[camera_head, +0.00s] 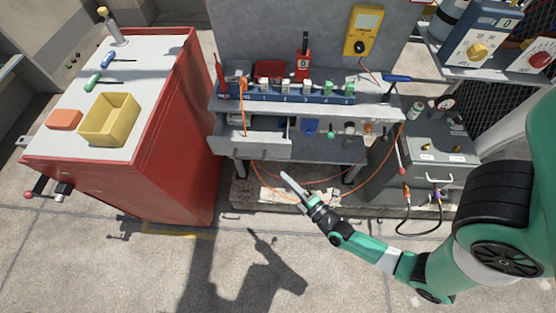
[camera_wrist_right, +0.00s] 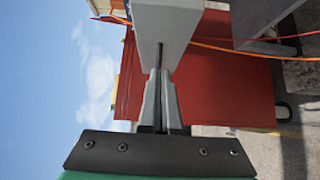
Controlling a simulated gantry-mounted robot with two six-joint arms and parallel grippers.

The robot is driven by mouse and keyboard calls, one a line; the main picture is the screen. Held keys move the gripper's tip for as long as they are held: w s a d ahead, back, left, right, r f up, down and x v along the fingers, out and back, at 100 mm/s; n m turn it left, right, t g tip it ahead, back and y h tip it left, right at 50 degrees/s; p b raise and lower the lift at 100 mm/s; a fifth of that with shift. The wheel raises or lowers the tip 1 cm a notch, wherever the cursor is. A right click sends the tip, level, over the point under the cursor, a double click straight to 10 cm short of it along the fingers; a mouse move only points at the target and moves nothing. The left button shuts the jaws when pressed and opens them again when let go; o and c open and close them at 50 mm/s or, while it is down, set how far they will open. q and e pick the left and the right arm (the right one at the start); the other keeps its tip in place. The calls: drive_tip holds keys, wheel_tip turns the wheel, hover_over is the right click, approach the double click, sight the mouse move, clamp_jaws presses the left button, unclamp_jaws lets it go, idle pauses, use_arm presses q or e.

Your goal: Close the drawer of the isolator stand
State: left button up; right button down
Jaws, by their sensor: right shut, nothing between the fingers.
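The isolator stand (camera_head: 375,108) is a grey bench with a row of switches along its top. Its grey drawer (camera_head: 255,147) sticks out from the left side below the top, so it is open; part of its inside shows. My right gripper (camera_head: 285,175) is shut and empty, just in front of and below the drawer's right end in the head view. In the right wrist view the shut fingers (camera_wrist_right: 160,90) point at a grey panel (camera_wrist_right: 165,25), apparently the drawer; I cannot tell whether they touch. My left gripper is not in view.
A red cabinet (camera_head: 185,120) stands close left of the drawer, with a yellow bin (camera_head: 110,119) on top. A grey box (camera_head: 425,150) stands right of the stand. Orange cables (camera_head: 265,182) hang around the drawer. The floor (camera_head: 150,270) in front is open.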

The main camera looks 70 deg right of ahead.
sight(270, 151)
drive_tip(key=w+d+b, duration=0.3)
drive_tip(key=w+d, duration=0.2)
drive_tip(key=shift+r, duration=0.1)
drive_tip(key=shift+w+d, duration=0.2)
drive_tip(key=shift+d, duration=0.35)
